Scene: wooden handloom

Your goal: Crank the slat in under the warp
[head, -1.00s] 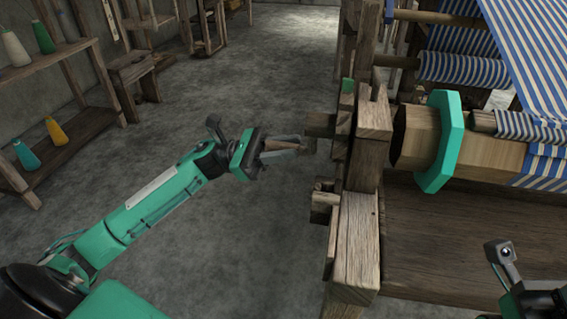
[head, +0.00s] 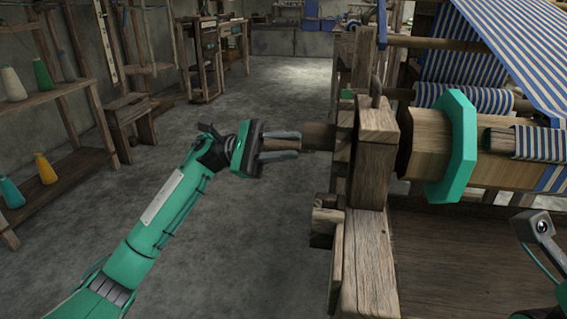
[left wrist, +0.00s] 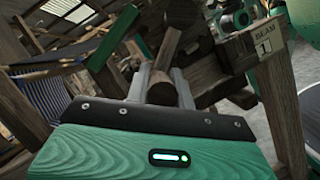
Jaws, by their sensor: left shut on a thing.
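My left gripper (head: 279,148) is shut on the wooden crank handle (head: 281,143), left of the loom's side post. In the left wrist view the handle (left wrist: 160,90) sits between the two grey fingers. The wooden cloth beam (head: 427,135), with a green eight-sided flange (head: 460,150), lies on the post's right side. The slat (head: 498,143) lies along the beam beside the flange, with blue-and-white striped cloth (head: 540,144) over its right part. The striped warp (head: 510,40) slopes above. Part of my right arm shows at bottom right; its gripper is outside the picture.
The loom's upright post (head: 376,165) and front timber (head: 369,260) stand close to the right of my left gripper. Shelves with thread cones (head: 42,75) stand far left. The floor (head: 250,250) around my left arm is clear.

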